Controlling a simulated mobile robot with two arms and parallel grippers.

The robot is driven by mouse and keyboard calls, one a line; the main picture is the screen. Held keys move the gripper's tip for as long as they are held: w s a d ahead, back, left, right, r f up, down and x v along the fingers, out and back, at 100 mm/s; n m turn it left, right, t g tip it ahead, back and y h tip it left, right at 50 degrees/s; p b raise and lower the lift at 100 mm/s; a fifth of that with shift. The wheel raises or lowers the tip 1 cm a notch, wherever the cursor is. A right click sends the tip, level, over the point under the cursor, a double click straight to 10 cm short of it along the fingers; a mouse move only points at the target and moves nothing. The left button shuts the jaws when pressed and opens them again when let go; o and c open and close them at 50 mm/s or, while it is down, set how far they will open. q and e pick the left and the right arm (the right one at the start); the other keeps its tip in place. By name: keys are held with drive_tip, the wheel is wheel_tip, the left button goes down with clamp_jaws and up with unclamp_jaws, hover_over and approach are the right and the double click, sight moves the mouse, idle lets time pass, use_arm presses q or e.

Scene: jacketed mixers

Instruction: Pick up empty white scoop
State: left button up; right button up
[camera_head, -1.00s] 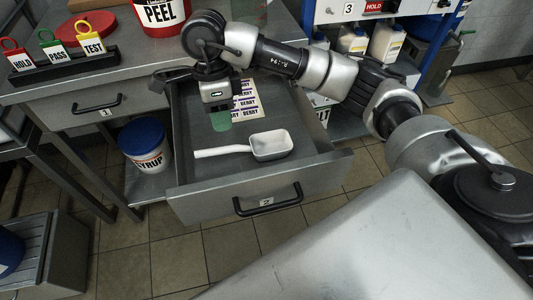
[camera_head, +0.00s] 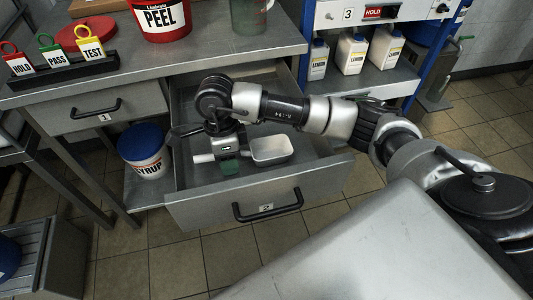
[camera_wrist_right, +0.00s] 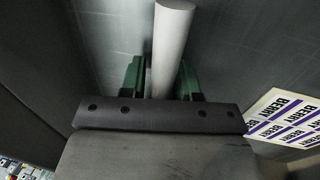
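The white scoop (camera_head: 271,150) lies in the open drawer (camera_head: 232,203), its square bowl to the right and its handle to the left. The bowl looks empty. My right gripper (camera_head: 229,166) is down in the drawer over the handle and hides part of it. In the right wrist view the scoop's handle (camera_wrist_right: 172,40) runs between the two green fingers of my right gripper (camera_wrist_right: 161,80). The fingers stand apart on either side of the handle, with a narrow gap at the left finger. My left gripper is not in view.
A sheet of BERRY labels (camera_wrist_right: 290,120) lies in the drawer near the scoop. A syrup bucket (camera_head: 145,150) stands left of the drawer. The counter above holds a red PEEL tub (camera_head: 161,18) and coloured tags (camera_head: 55,58).

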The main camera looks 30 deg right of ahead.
clamp_jaws()
drive_tip(key=shift+r, duration=0.15)
